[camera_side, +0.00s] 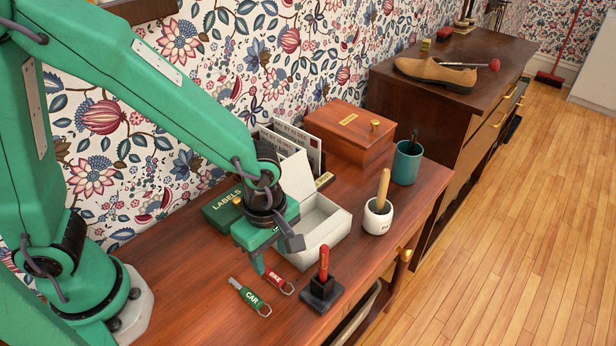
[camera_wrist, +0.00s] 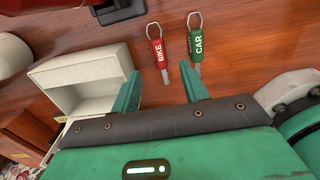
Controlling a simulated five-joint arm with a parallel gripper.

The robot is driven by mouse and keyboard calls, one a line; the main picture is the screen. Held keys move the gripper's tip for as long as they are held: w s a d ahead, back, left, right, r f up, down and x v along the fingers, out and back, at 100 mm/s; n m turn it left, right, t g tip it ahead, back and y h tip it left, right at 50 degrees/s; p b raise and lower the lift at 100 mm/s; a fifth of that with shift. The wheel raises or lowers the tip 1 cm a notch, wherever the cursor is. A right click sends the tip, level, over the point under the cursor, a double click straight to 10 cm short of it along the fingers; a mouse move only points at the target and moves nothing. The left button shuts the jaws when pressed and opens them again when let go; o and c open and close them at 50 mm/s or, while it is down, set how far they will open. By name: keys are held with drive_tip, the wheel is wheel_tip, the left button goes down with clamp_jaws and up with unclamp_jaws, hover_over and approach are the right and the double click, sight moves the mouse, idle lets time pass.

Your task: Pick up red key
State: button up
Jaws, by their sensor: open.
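The red key tag, lettered BIKE, lies flat on the wooden desk (camera_side: 185,290); the red key (camera_side: 276,280) has a metal ring at its right end. In the wrist view, the red key (camera_wrist: 157,48) is beyond my fingertips, roughly in line with the gap between them. A green key tag lettered CAR (camera_side: 250,296) lies beside it; in the wrist view the green key (camera_wrist: 196,44) is just right of the red one, ahead of my right finger. My gripper (camera_wrist: 160,80) is open and empty; in the side view my gripper (camera_side: 262,266) hangs above the desk near the red key.
An open white box (camera_side: 325,232) stands right behind my gripper. A red-handled stamp (camera_side: 322,285) is on a dark stand at the right. A white pot (camera_side: 378,217), teal cup (camera_side: 407,163), wooden box (camera_side: 345,150) and green LABELS box (camera_side: 222,210) stand around. The desk's front left is clear.

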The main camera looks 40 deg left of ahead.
sight(274, 275)
drive_tip(key=shift+f, duration=0.55)
drive_tip(key=shift+f, duration=2.55)
clamp_jaws()
drive_tip(key=shift+r, duration=0.2)
